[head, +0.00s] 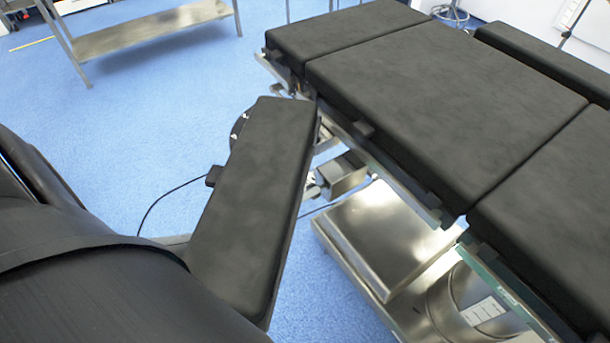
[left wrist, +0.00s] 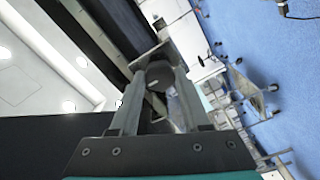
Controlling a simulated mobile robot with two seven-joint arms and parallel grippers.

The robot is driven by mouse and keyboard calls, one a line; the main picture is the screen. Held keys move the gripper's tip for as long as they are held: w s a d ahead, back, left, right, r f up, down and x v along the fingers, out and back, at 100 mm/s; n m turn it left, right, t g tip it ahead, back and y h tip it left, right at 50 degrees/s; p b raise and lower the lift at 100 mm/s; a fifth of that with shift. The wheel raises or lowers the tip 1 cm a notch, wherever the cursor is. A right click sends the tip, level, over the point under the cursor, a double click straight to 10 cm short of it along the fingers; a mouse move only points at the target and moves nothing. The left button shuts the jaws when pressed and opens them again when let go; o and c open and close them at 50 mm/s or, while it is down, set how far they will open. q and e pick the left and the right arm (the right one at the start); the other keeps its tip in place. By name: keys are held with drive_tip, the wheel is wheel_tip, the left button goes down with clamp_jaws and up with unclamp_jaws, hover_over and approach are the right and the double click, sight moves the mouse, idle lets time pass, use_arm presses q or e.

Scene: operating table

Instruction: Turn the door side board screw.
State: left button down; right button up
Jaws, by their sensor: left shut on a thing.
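The door side board (head: 255,190) is a long black padded board that sticks out at an angle beside the operating table. In the left wrist view my left gripper (left wrist: 158,88) has its two grey fingers closed on a dark round knob, the screw (left wrist: 159,72), under a dark board edge. The screw does not show clearly in the head view; the board appears to cover it. Only a dark rounded part with small bolts shows at the board's far left edge there, and the fingertips are hidden. My right gripper is not in view.
The operating table (head: 440,95) has several black pads and a metal side rail (head: 390,175). A metal block (head: 342,172) sits below the rail, above a shiny steel base (head: 375,240). A steel trolley (head: 150,30) stands far back left. The blue floor (head: 110,130) between is clear.

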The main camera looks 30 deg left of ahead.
use_arm(q)
drive_tip(key=shift+n, duration=0.3)
idle(0.4)
drive_tip(key=c, duration=0.5)
unclamp_jaws()
drive_tip(key=shift+c, duration=0.2)
drive_tip(key=shift+o, duration=0.9)
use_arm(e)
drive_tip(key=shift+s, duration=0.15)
use_arm(q)
drive_tip(key=p+v, duration=0.1)
drive_tip(key=v, duration=1.4)
drive_tip(key=shift+s, duration=0.15)
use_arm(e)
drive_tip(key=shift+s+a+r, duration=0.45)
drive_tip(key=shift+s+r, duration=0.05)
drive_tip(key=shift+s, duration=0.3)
